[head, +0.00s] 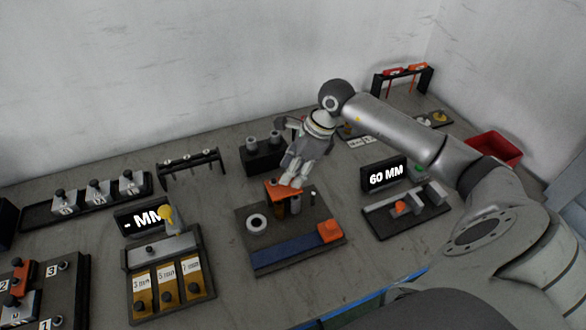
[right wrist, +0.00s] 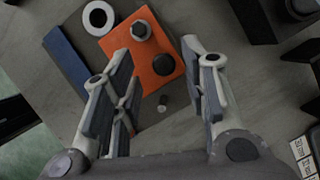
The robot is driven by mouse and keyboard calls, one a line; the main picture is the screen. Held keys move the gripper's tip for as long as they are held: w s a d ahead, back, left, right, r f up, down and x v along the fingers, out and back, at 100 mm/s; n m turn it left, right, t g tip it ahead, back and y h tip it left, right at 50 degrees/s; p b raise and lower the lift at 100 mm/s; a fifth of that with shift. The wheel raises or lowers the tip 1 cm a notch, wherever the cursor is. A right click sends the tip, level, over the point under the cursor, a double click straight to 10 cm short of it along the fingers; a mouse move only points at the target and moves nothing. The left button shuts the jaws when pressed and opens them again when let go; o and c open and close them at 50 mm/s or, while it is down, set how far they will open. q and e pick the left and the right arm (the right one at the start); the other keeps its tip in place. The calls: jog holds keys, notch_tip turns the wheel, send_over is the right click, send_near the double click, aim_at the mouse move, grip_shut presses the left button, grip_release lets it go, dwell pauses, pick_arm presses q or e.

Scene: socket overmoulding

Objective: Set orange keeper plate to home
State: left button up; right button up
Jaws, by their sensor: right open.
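The orange keeper plate (head: 283,189) is on the dark middle fixture (head: 300,265), under my right gripper (head: 291,178). In the right wrist view the plate (right wrist: 128,70) shows flat orange, with a grey hexagonal post and a dark round knob on it. My right gripper (right wrist: 158,60) is open, its fingers over the plate, one overlapping the plate's left part and one near its right edge. I cannot tell whether they touch it. My left gripper is not in view.
The fixture also has a white ring (head: 257,221), a blue bar (head: 298,250) and an orange block (head: 330,231). A "60 MM" display (head: 386,176) with a slide fixture (head: 408,212) stands right. A tray of labelled slots (head: 171,310) stands left. A red bin (head: 493,148) is far right.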

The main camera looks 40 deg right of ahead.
jog(key=v, duration=1.2)
dwell(0.3)
